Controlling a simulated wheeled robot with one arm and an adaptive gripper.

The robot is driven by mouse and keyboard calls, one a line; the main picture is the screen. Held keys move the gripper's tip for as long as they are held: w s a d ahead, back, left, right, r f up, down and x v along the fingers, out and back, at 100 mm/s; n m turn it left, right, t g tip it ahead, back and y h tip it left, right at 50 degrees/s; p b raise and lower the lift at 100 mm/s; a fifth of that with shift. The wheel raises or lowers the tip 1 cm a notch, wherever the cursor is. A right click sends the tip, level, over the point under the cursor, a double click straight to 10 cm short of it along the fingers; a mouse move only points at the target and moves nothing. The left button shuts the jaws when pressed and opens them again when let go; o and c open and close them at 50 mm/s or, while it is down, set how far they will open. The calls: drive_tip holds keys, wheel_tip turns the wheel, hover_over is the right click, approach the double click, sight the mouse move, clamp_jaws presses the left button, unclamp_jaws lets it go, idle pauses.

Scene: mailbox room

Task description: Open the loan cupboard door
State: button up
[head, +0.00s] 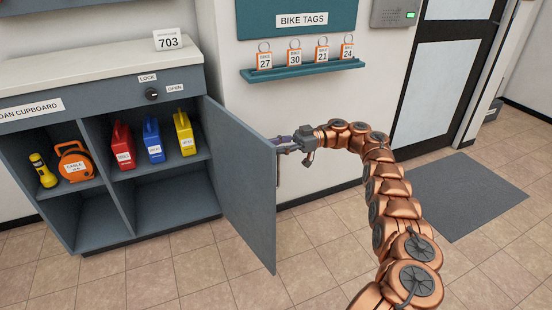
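The loan cupboard (88,230) stands at the left, with a sign reading "...OAN CUPBOARD" (30,109). Its grey door (245,185) stands wide open, swung out from the cupboard's right side toward me. My gripper (284,144) is at the outer face of the door, near the top of its free edge. The fingertips are small and partly hidden by the door edge, so I cannot tell whether they hold a handle. The lock knob (152,94) sits above the opening between the "LOCK" (147,77) and "OPEN" (175,87) labels.
Inside are a yellow torch (43,171), an orange cable reel (75,162) and red (122,146), blue (153,141) and yellow (184,134) cases. A teal tag shelf (303,71) is on the wall. Tiled floor is clear around a grey mat (467,195).

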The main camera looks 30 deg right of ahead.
drive_tip(key=shift+r, duration=0.9)
drive_tip(key=shift+r, duration=0.1)
drive_tip(key=shift+p, duration=0.4)
drive_tip(key=shift+s, duration=0.1)
